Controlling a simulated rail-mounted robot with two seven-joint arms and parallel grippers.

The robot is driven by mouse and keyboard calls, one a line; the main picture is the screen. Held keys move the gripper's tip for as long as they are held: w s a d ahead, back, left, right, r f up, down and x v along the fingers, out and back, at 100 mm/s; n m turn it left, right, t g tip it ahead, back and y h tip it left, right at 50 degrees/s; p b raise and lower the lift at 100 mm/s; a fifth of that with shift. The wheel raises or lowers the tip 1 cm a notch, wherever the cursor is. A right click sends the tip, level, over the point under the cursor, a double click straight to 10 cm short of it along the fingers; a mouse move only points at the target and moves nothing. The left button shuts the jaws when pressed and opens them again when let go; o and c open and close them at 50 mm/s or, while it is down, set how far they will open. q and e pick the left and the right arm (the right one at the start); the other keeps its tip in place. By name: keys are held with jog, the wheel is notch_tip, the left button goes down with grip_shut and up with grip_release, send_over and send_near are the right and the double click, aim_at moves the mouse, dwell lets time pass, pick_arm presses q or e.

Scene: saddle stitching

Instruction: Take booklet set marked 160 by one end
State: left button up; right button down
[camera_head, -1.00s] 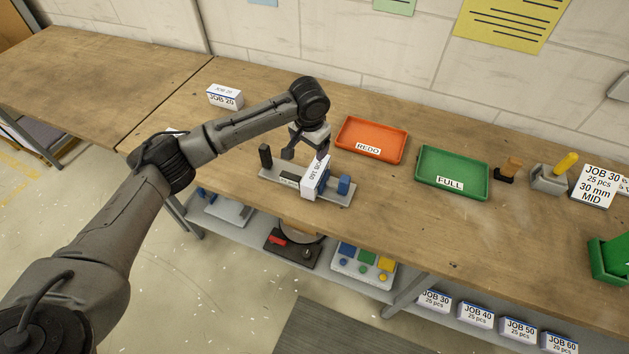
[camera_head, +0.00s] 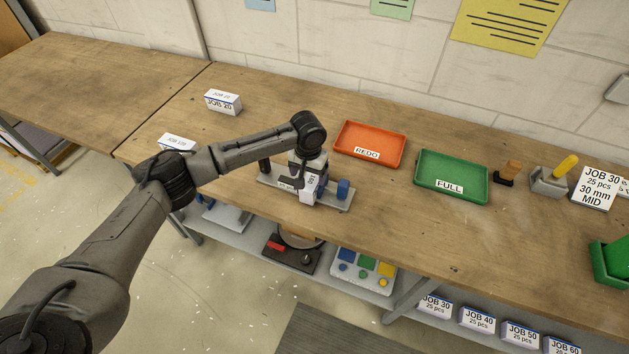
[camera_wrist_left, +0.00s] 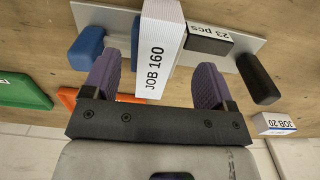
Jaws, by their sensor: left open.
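The booklet set marked JOB 160 (camera_wrist_left: 160,50) is a white block in the left wrist view, standing on a grey plate (camera_wrist_left: 110,18). It lies between the two purple fingers of my left gripper (camera_wrist_left: 160,88), which is open, with a gap at each side. A blue block (camera_wrist_left: 87,48) and a black post (camera_wrist_left: 258,80) stand on the plate at either side. My right gripper is not in view.
An orange REDO tray (camera_head: 370,143) and a green FULL tray (camera_head: 450,176) stand right of the plate. A JOB 20 block (camera_head: 222,102) and another white block (camera_head: 178,142) lie to the left. Bench space (camera_head: 390,220) in front of the trays is clear.

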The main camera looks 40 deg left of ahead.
aim_at(310, 182)
pick_arm(q)
jog(key=shift+w+f+b, duration=0.2)
jog(key=shift+f+b, duration=0.2)
jog(key=shift+f, duration=2.25)
jog(key=shift+c, duration=0.3)
jog(key=shift+r, duration=0.1)
jog(key=c, duration=1.3)
